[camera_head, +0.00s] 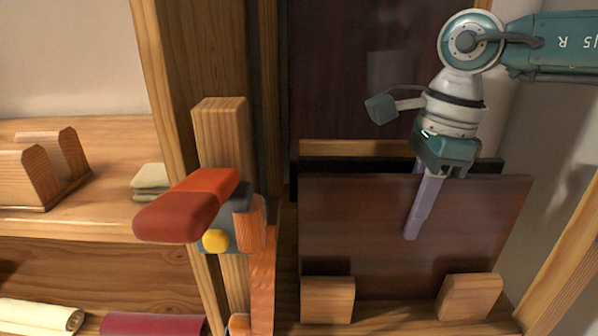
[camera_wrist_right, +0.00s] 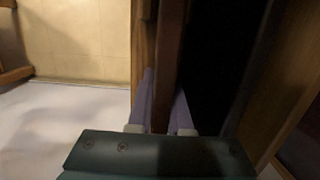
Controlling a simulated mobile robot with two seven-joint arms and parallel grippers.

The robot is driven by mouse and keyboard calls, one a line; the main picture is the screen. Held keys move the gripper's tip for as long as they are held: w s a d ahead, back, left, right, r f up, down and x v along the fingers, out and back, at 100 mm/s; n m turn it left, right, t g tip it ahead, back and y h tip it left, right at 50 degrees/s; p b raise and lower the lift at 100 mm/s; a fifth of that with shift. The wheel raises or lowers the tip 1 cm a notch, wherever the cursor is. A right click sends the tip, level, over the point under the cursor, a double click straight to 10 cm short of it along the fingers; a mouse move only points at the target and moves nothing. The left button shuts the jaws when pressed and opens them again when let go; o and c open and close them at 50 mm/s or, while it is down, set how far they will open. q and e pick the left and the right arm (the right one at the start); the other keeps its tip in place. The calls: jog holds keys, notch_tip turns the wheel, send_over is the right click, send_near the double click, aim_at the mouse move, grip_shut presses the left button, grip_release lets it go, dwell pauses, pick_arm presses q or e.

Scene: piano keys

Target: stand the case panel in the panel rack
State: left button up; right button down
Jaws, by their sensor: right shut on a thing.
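The case panel (camera_head: 340,225) is a dark reddish-brown board standing upright, slightly tilted in the picture. Its lower edge is behind two light wooden blocks (camera_head: 327,300) (camera_head: 468,297) of what looks like the panel rack; whether it rests on the base is hidden. My right gripper (camera_head: 418,215) reaches down over its top edge, with one lilac finger in front of the panel. In the right wrist view, the panel (camera_wrist_right: 168,65) is edge-on between the two fingers (camera_wrist_right: 164,100), which are shut on it. My left gripper is not in view.
A black board (camera_head: 330,163) and a light wooden strip (camera_head: 350,147) are close behind the panel. A wooden post with a red-handled tool (camera_head: 190,205) stands to the left. Shelves further left hold a wooden holder (camera_head: 60,160), folded cloths (camera_head: 150,182) and rolls (camera_head: 150,323).

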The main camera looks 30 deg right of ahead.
jog(key=c, duration=0.8)
grip_release()
jog(key=shift+f, duration=0.1)
jog(key=shift+o, duration=0.2)
